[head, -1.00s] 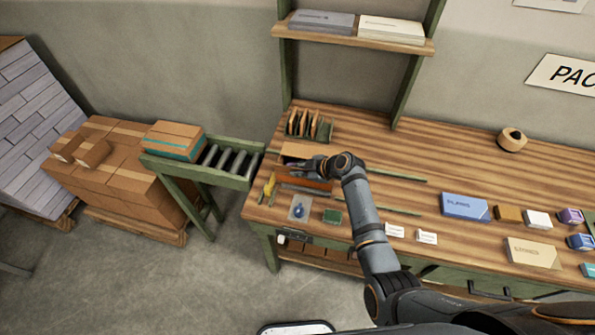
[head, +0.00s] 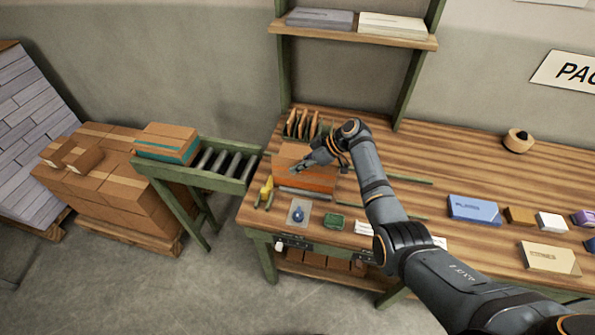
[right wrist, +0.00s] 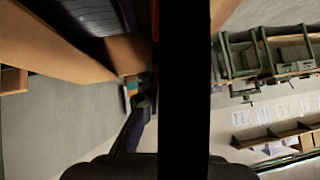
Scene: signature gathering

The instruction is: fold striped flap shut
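A cardboard box (head: 318,185) with an orange-brown front lies at the left end of the workbench in the head view. A tan panel (head: 289,152) shows at its back. My right gripper (head: 298,168) is over the box, its fingers pointing down-left and hiding part of it. I cannot tell whether it touches the box or how far its fingers are apart. No stripes can be made out on a flap. In the right wrist view a dark bar blocks the middle, and a close brown panel (right wrist: 55,45) fills the upper left. My left gripper is not in view.
Yellow-handled tool (head: 265,190), blue item on a pale sheet (head: 298,213) and green block (head: 334,221) lie in front of the box. Upright envelopes (head: 303,124) stand behind it. A roller conveyor (head: 222,163) adjoins the left.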

